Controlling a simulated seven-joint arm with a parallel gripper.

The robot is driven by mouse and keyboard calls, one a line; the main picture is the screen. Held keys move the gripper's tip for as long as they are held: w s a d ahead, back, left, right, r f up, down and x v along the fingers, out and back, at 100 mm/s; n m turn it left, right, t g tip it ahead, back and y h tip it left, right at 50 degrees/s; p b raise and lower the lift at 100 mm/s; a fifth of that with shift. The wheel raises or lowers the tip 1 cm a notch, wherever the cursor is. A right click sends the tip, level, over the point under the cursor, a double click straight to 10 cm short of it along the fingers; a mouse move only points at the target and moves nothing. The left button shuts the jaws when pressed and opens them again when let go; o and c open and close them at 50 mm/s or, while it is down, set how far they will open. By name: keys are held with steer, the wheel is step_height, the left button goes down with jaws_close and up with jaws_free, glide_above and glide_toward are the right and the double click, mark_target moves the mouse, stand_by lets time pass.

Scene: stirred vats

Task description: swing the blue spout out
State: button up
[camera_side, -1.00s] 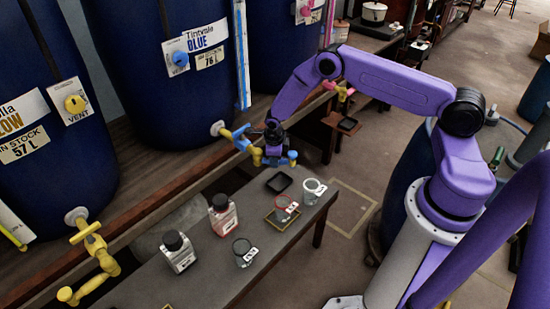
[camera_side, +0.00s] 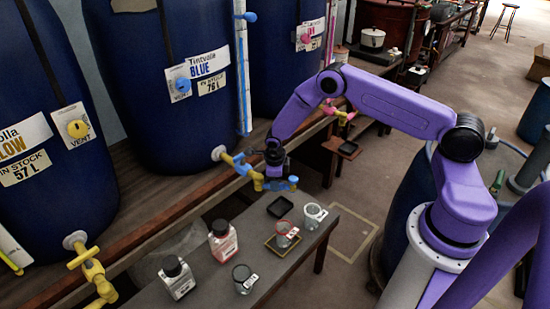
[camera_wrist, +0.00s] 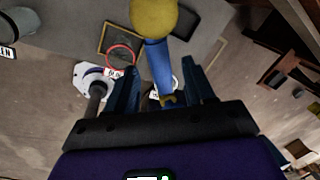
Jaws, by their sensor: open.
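The blue vat's tap (camera_side: 218,153) comes out of the vat's lower front, with brass-yellow pipe and blue parts. Its spout (camera_side: 292,183) ends in blue, past my gripper. My gripper (camera_side: 275,170) is low at the spout, pointing down, and partly hides it. In the wrist view my gripper (camera_wrist: 159,70) is open, with a finger on each side of the blue spout bar (camera_wrist: 158,65). A round yellow end (camera_wrist: 154,17) caps the bar. I cannot tell whether either finger touches it.
The yellow vat's tap (camera_side: 88,268) is at left.

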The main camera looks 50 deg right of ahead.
step_height(320, 180, up, 15)
steer(key=s+a, duration=0.1)
steer(key=a, duration=0.1)
steer(key=shift+s+a, duration=0.15)
steer(key=shift+s, duration=0.25)
steer(key=shift+f, duration=0.1)
